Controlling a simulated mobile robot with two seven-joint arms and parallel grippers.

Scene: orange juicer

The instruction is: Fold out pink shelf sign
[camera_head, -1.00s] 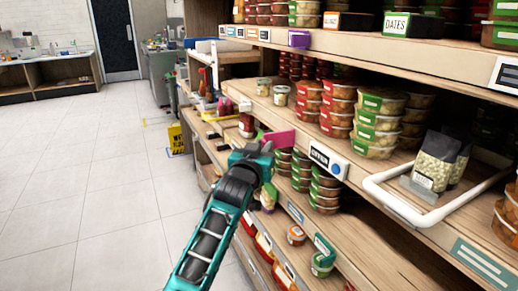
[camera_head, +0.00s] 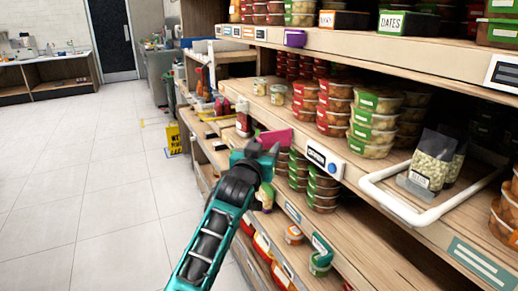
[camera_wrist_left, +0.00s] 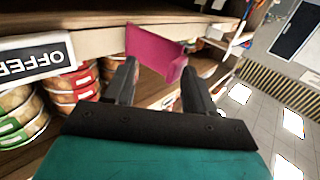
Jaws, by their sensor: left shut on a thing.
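The pink shelf sign (camera_head: 277,138) stands out from the front edge of the middle shelf, left of the OFFER label. In the left wrist view the pink sign (camera_wrist_left: 155,55) sits between the two dark fingers and is tilted, its upper part near the shelf edge. My left gripper (camera_head: 264,148) is at the sign's lower left side and shut on it. In the wrist view the fingers of my left gripper (camera_wrist_left: 160,68) lie on either side of the sign. My right gripper is not in view.
The OFFER label (camera_head: 325,160) is on the shelf edge right of the sign. Stacked tubs (camera_head: 375,125) fill the shelves behind. A purple sign (camera_head: 295,38) is on the upper shelf.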

